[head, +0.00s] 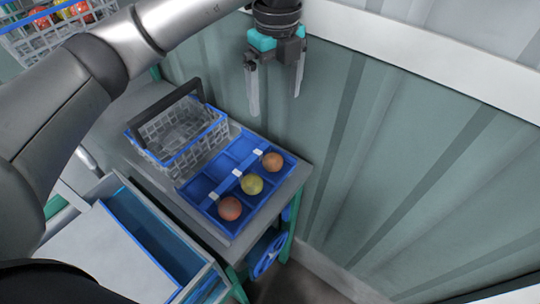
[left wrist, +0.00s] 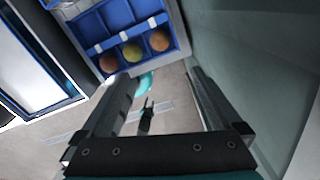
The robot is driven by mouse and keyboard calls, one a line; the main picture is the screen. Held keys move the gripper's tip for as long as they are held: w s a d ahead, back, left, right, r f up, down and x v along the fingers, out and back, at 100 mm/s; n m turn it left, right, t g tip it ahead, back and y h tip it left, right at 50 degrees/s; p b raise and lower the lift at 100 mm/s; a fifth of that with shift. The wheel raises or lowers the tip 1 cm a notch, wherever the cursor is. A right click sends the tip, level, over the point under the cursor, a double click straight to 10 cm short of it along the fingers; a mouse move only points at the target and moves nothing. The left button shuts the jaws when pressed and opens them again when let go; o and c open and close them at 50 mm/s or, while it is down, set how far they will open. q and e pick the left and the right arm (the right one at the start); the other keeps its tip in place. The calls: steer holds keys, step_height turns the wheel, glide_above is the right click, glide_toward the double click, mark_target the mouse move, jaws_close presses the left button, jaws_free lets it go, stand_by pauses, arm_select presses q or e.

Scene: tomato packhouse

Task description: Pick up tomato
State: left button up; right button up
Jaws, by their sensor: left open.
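Three tomatoes sit in a row in the front compartments of a blue divided tray (head: 213,205): a red one (head: 230,208), a yellow-green one (head: 251,184) and an orange one (head: 273,162). In the left wrist view the red (left wrist: 108,63), yellow-green (left wrist: 132,51) and orange (left wrist: 159,41) tomatoes show at the top, beyond the fingertips. My left gripper (head: 273,105) is open and empty, fingers pointing down, above and behind the tray near the wall. It also fills the lower part of the left wrist view (left wrist: 160,85). My right gripper is not in view.
A grey wire basket with a blue rim and dark handle (head: 181,140) stands beside the tray on the table (head: 262,207). A blue-lined bin (head: 150,238) is at the front left. Another basket with tomatoes (head: 22,45) is at upper left. A corrugated wall (head: 400,150) bounds the right.

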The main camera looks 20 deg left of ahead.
arm_select(q)
step_height(320, 180, down, 4)
steer(key=b, duration=0.5)
glide_above(273, 156)
steer(key=f, duration=1)
steer(key=shift+s+d, duration=0.2)
steer(key=shift+w+a+f+b, duration=0.1)
steer(key=shift+f+b, duration=0.05)
steer(key=shift+f, duration=1.3)
steer(key=shift+w+a+f+b, duration=0.1)
steer(key=shift+f+b, duration=0.05)
steer(key=shift+f, duration=1.25)
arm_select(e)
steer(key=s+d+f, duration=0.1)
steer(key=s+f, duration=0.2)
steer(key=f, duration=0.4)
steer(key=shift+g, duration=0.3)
arm_select(q)
steer(key=shift+c, duration=0.3)
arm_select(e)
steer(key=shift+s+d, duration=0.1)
arm_select(q)
steer(key=c, duration=0.9)
steer(key=shift+r, duration=0.2)
steer(key=shift+c, duration=0.2)
